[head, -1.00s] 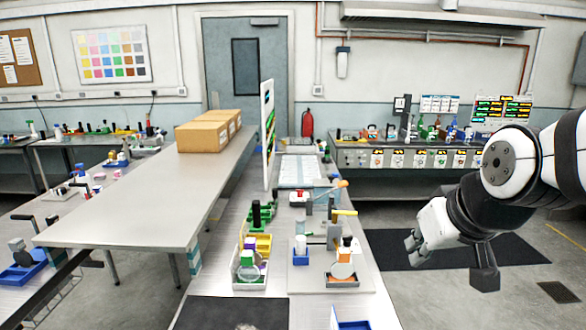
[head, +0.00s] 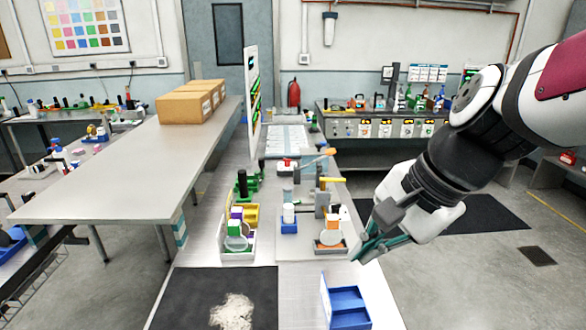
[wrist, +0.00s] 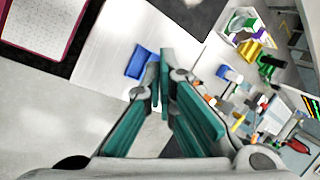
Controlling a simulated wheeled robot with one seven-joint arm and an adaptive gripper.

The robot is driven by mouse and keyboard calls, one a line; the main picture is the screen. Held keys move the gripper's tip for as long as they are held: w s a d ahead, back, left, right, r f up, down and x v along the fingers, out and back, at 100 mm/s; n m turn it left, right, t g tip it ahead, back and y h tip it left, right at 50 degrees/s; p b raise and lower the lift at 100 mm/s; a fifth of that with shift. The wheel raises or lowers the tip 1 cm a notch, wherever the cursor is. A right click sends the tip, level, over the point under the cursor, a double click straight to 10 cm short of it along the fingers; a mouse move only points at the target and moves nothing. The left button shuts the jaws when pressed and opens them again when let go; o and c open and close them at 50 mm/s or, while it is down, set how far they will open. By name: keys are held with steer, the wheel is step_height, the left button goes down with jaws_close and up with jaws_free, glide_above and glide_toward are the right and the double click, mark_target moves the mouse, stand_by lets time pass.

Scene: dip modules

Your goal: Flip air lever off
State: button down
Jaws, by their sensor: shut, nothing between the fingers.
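My gripper (head: 362,255) has teal fingers and is shut and empty. It hangs over the right edge of the near bench, above a blue two-part tray. In the wrist view its fingers (wrist: 161,72) come together near the middle. No label marks the air lever, and I cannot tell which one it is.
The blue tray (head: 348,302) sits at the front right. A dark mat (head: 190,300) is at the front left. White containers and a green block with a black knob (head: 242,184) crowd the bench middle. A white upright board (head: 252,100) stands at the left.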

steer(key=w+a+f+m+y+b, duration=0.2)
steer(key=w+f+m+y, duration=0.2)
steer(key=w+m, duration=0.55)
steer(key=m+t+y+b, duration=0.3)
steer(key=m+t, duration=0.7)
steer(key=m, duration=1.7)
glide_toward(342, 181)
steer(key=s+a+r, duration=0.2)
steer(key=s+r, duration=0.1)
steer(key=s, duration=0.4)
steer(key=shift+w+d+f+x, duration=0.25)
steer(key=shift+d+x, duration=0.1)
steer(key=shift+x, duration=1.75)
steer(key=shift+w+d+f+x, duration=0.25)
steer(key=shift+w+d+x, duration=0.1)
steer(key=shift+x, duration=1.7)
steer(key=shift+w+d+f+x, duration=0.25)
steer(key=shift+d+x, duration=0.15)
steer(key=shift+x, duration=1.7)
steer(key=shift+w+d+f+b, duration=0.15)
steer(key=shift+w+d+b, duration=0.2)
steer(key=shift+w+b, duration=0.3)
steer(key=shift+d+r, duration=0.1)
steer(key=shift+r, duration=0.1)
